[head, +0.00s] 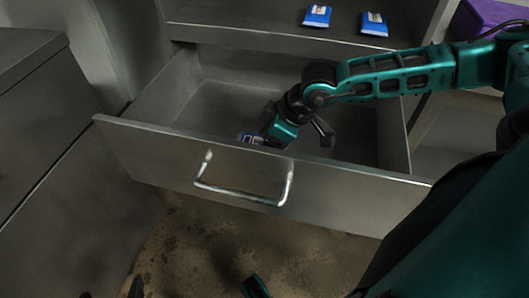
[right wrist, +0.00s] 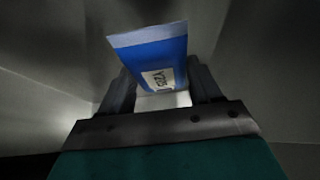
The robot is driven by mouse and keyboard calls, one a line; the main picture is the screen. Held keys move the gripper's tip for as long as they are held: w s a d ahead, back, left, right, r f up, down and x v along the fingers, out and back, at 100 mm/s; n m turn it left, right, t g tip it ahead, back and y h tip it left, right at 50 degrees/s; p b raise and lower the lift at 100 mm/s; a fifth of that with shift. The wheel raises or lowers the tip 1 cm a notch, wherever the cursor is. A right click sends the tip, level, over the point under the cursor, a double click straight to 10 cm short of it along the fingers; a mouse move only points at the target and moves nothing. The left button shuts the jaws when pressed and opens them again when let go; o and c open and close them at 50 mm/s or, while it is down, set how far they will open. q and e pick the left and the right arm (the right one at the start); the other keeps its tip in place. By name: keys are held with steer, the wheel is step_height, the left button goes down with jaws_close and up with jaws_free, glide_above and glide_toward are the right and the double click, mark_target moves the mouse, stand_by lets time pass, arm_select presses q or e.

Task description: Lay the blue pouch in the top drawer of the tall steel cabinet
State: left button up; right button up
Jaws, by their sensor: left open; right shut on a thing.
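The blue pouch (right wrist: 150,62), with a pale top edge and a white label, is between the jaws of my right gripper (right wrist: 160,88). In the head view a small part of the pouch (head: 249,138) shows behind the front panel of the open steel drawer (head: 150,146). My right gripper (head: 270,134) reaches down into this drawer, shut on the pouch. I cannot tell whether the pouch touches the drawer floor. My left gripper (head: 111,293) barely shows at the bottom edge, open, with only dark tips in view, well away from the drawer.
Two more blue packs (head: 317,16) (head: 374,24) lie on the surface above the drawer. A bar handle (head: 240,196) sticks out from the drawer front. Steel cabinetry (head: 40,130) stands at left. A purple box (head: 488,18) is at upper right. The drawer's left part is clear.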

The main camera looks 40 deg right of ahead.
steer(key=shift+f, duration=0.65)
step_height(320, 180, down, 4)
steer(key=shift+f+b, duration=0.1)
steer(key=shift+b, duration=0.7)
arm_select(q)
steer(key=shift+w+d+f, duration=0.15)
steer(key=shift+d, duration=0.35)
arm_select(e)
steer(key=shift+f, duration=0.1)
steer(key=o, duration=1.1)
arm_select(q)
steer(key=shift+w, duration=0.1)
